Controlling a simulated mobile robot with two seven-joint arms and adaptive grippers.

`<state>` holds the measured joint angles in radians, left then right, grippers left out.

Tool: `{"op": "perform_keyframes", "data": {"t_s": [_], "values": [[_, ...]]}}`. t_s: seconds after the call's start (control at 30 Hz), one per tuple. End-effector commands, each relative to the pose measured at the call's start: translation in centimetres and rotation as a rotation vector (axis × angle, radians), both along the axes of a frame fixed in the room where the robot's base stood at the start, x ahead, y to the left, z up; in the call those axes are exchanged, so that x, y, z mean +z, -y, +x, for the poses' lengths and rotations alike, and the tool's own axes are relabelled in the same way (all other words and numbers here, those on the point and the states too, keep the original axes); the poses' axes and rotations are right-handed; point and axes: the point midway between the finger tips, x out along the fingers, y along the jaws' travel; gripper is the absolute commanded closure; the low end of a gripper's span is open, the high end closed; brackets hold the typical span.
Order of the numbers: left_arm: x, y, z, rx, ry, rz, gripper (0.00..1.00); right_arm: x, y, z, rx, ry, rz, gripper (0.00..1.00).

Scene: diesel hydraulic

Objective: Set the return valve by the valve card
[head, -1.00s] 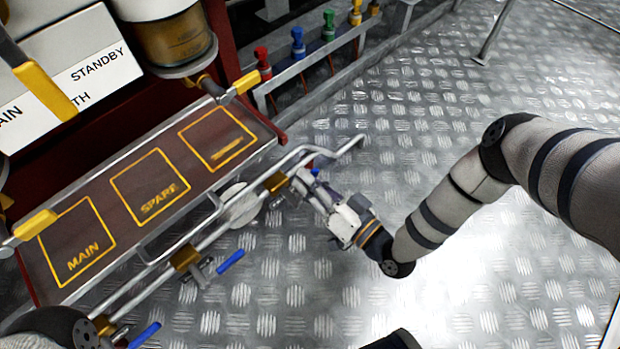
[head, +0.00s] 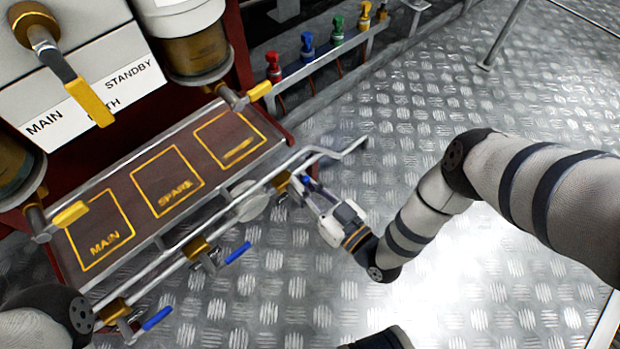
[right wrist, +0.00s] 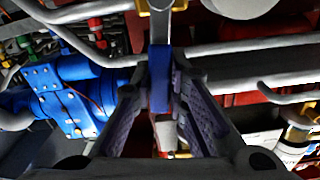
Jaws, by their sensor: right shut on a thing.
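My right gripper (head: 304,190) is at the right end of the pipe below the tray. It is shut on a blue valve lever (right wrist: 158,78), which shows upright between the fingers in the right wrist view. In the head view the fingers hide most of this lever. Two other blue levers, a middle one (head: 238,252) and a lower left one (head: 157,318), stick out from the same pipe run, slanting up to the right. No valve card can be made out, and no label shows which valve is the return valve. My left gripper is out of view.
A brown tray (head: 217,178) has yellow outlined squares, two reading MAIN and SPARE. A yellow-handled selector (head: 90,102) hangs over a MAIN/STANDBY label (head: 130,85). A rack holds red (head: 273,65), blue, green and yellow fittings. The metal floor (head: 420,120) to the right is open.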

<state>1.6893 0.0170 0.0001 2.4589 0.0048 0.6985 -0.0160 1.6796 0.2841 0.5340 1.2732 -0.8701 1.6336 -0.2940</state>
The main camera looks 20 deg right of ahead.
Motion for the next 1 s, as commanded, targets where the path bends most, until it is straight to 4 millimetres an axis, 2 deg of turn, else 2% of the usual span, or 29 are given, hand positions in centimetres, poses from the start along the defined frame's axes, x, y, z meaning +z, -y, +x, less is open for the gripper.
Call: {"op": "perform_keyframes", "data": {"t_s": [0.33, 0.87, 0.9, 1.0], "values": [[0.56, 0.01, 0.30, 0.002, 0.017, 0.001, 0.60, 0.11, -0.87, -0.37, 0.000, 0.049, -0.134, 1.00], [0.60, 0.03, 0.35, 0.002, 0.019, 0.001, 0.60, -0.04, -1.04, -0.45, 0.001, 0.057, -0.162, 1.00], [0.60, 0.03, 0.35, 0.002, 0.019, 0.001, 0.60, -0.04, -1.03, -0.46, 0.001, 0.057, -0.162, 0.84], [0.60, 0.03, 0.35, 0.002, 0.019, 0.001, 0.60, -0.03, -1.03, -0.45, 0.001, 0.057, -0.161, 0.65]]}}
